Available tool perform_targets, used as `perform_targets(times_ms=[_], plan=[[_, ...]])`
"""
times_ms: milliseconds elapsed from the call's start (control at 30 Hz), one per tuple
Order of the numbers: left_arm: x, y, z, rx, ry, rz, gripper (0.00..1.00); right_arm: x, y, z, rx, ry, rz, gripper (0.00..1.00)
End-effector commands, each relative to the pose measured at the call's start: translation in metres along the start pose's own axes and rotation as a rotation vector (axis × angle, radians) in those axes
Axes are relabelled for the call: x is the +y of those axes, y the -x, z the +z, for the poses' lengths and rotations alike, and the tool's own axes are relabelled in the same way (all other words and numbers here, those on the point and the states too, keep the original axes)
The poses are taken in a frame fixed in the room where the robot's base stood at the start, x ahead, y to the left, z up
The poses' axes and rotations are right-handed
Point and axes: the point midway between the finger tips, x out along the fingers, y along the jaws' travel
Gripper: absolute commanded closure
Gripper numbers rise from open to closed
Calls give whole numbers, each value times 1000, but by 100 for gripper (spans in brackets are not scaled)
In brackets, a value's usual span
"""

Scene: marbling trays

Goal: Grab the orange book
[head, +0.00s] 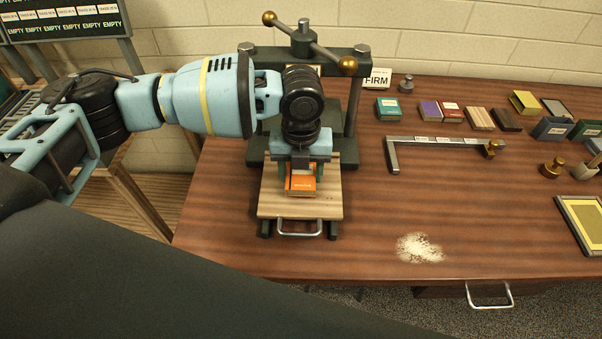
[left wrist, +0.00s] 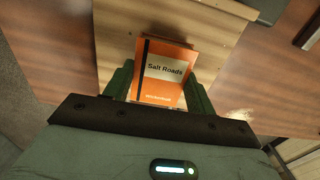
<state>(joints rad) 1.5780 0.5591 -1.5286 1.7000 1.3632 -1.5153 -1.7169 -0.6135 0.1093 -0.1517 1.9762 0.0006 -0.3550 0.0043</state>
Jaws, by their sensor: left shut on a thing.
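The orange book (head: 303,185) lies on the wooden board (head: 325,203) of the press. In the left wrist view the orange book (left wrist: 165,91) shows a pale label reading "Salt Roads" and a dark stripe near its spine. My left gripper (head: 301,176) points down over the board and is shut on the book. In the left wrist view its green fingers (left wrist: 160,85) stand on either side of the book. Whether the book touches the board cannot be told. My right gripper is not in view.
The press frame (head: 355,95) with a brass-ended handle stands just behind the book. A metal bracket (head: 440,141) lies to the right. White powder (head: 419,248) is on the front of the table.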

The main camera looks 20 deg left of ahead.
Motion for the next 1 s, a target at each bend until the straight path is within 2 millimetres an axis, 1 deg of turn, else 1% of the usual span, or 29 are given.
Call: perform_targets(times_ms=[167, 367, 500, 700, 833, 1000], plan=[[0, 24, 0, -1, -1, -3, 68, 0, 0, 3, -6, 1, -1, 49], [-34, 26, -33, 3, -10, -3, 68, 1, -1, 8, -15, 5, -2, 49], [-60, 30, -61, 3, -10, -3, 68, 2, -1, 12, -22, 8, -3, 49], [-91, 34, -91, 3, -6, -1, 68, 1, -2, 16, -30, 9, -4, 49], [-104, 36, -104, 2, -5, -1, 68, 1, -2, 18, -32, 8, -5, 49], [-112, 38, -112, 0, -2, 0, 68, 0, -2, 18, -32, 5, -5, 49]])
